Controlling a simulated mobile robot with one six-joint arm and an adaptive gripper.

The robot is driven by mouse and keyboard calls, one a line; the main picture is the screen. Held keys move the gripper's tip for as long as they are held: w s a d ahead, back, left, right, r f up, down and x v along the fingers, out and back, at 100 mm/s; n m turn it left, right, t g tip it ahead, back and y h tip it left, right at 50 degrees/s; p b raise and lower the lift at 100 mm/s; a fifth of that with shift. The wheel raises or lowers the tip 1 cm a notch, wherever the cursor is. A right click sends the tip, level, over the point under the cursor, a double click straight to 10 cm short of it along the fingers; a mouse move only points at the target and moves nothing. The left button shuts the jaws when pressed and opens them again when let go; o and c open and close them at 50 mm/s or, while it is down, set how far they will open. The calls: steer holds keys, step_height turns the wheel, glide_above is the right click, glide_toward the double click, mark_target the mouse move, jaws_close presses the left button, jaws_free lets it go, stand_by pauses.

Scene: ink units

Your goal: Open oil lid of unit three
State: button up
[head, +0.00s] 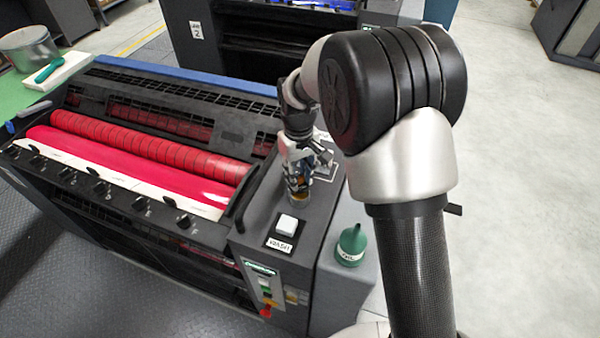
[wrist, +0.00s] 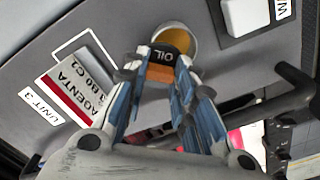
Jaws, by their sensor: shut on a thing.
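The oil lid (wrist: 172,48), marked OIL in white on black, is between my fingertips in the wrist view. My gripper (wrist: 162,75) is shut on it from two sides, with an orange-brown part showing between the fingers. A round gold area with a pale rim (wrist: 182,36) shows behind the lid; whether the lid is raised clear of it I cannot tell. In the head view my gripper (head: 298,188) points down at the top of unit three's grey side housing (head: 262,195). The lid is mostly hidden there. A UNIT 3 label (wrist: 41,107) is beside it.
A white WASH button (head: 287,225) is in front of my gripper. A green oil can (head: 351,243) stands on the ledge to the right. Red rollers (head: 150,144) lie left. A black curved handle (wrist: 290,90) is close to the fingers.

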steer(key=n, duration=0.1)
steer(key=n+p, duration=0.1)
steer(key=n, duration=0.1)
steer(key=w+n, duration=0.1)
steer(key=shift+a, duration=0.4)
steer(key=shift+w+a+n+p, duration=0.1)
steer(key=shift+a+n+p, duration=0.15)
steer(key=shift+n, duration=0.75)
steer(key=shift+w+a+n+p, duration=0.15)
steer(key=shift+n+p, duration=0.15)
steer(key=shift+n, duration=0.7)
steer(key=o, duration=1.1)
steer(key=shift+c, duration=0.2)
step_height(320, 180, up, 12)
steer(key=shift+s, duration=0.1)
